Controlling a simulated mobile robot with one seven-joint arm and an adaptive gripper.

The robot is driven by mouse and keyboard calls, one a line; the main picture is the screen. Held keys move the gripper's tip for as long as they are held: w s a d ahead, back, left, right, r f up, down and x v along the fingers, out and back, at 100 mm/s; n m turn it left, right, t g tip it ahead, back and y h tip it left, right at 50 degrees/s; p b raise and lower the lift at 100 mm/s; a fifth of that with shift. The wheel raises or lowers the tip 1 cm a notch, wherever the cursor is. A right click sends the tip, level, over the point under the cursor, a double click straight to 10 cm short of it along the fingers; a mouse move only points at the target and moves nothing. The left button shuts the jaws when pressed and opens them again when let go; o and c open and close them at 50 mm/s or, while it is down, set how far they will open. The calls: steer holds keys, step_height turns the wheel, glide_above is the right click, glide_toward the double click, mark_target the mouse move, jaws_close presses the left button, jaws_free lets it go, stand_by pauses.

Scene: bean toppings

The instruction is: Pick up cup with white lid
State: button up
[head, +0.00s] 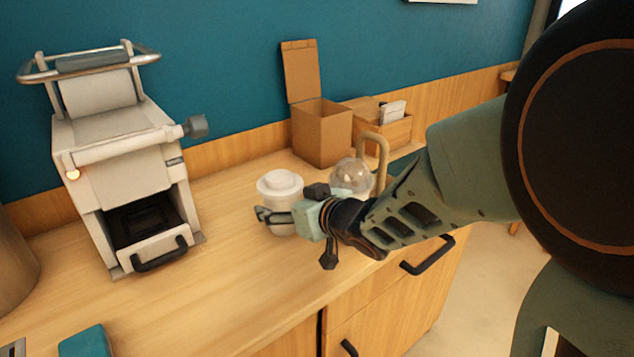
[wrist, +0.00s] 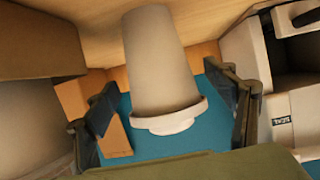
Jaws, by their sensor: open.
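The cup with the white lid (head: 280,184) stands upright on the wooden counter, between the machine and the cardboard box. My gripper (head: 272,217) is at the cup's near side, low on its body, and hides part of it. In the wrist view, the scene appears upside down. The pale cup (wrist: 157,60) is in the middle, with its lid (wrist: 168,121) toward the bottom of the picture. My gripper's open fingers (wrist: 172,110) show on either side of it, with gaps to both. I cannot tell how deep the cup sits between them.
A white machine (head: 125,165) with an open front drawer stands to the left. A clear dome (head: 351,175) and a tan arched handle (head: 378,150) are close to the right of my gripper. An open cardboard box (head: 322,135) stands behind.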

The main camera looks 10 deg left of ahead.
steer(key=x, duration=0.2)
steer(key=shift+w+a+f, duration=0.15)
steer(key=c, duration=1)
steer(key=shift+o, duration=0.2)
